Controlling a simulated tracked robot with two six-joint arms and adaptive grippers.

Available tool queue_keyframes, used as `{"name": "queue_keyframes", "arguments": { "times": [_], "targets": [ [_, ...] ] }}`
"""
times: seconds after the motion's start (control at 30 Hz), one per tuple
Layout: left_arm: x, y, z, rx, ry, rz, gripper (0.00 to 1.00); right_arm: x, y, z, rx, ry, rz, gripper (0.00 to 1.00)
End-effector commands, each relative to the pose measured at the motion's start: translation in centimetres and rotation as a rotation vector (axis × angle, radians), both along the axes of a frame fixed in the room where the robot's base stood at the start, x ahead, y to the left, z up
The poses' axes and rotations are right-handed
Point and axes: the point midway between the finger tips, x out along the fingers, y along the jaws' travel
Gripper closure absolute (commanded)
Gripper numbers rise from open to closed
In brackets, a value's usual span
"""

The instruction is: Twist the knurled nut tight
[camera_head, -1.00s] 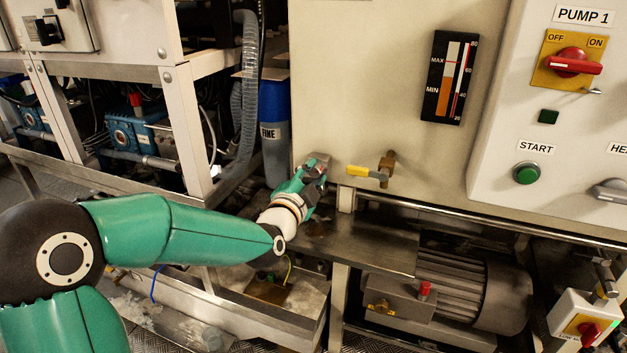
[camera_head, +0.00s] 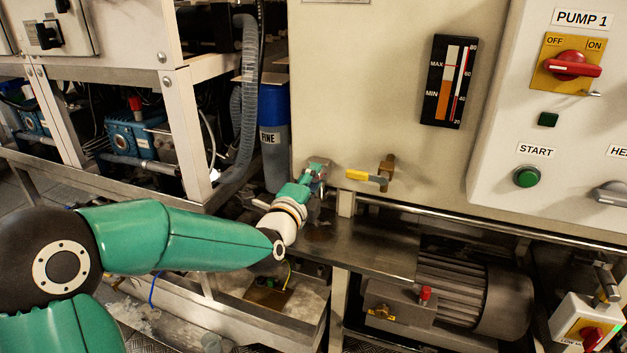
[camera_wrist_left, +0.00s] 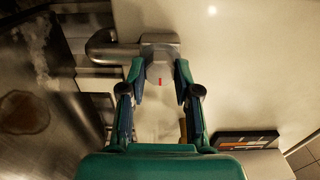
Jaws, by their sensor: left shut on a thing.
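In the left wrist view, the knurled nut (camera_wrist_left: 160,47) shows as a grey metal fitting at the end of a bent pipe (camera_wrist_left: 105,46). My left gripper (camera_wrist_left: 161,68) is shut on it, one finger on each side. A short red mark (camera_wrist_left: 160,81) lies between the fingers, on a pale surface. In the head view, my left gripper (camera_head: 316,168) is at the cream panel's lower left edge, and its fingers and wrist mostly hide the nut. I cannot make out the knurling or how far the nut is turned. My right gripper is not in view.
A brass valve with a yellow handle (camera_head: 366,176) sticks out of the panel just right of my gripper. A metal shelf (camera_head: 375,250) lies below.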

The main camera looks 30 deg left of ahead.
Motion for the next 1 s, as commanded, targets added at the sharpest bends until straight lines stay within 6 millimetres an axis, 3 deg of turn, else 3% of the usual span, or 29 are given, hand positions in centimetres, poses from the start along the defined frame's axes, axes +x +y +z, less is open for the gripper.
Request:
{"name": "queue_keyframes", "arguments": {
  "times": [0.3, 0.33, 0.47, 0.83, 1.0],
  "targets": [
    [0.0, -0.3, -0.5, -0.001, 0.013, -0.008, 1.0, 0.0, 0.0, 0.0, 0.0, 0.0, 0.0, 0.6],
    [0.0, -0.3, -0.5, -0.001, 0.013, -0.008, 0.67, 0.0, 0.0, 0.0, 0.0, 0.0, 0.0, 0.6],
    [0.0, -0.2, -0.4, -0.002, 0.011, -0.007, 0.45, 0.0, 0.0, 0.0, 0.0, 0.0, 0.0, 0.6],
    [-0.2, -0.1, -0.2, -0.001, 0.005, -0.002, 0.44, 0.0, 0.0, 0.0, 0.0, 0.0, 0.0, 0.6],
    [-1.8, -0.5, -0.1, -0.002, 0.004, -0.002, 0.44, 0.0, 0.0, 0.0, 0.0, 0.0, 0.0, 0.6]
  ]
}}
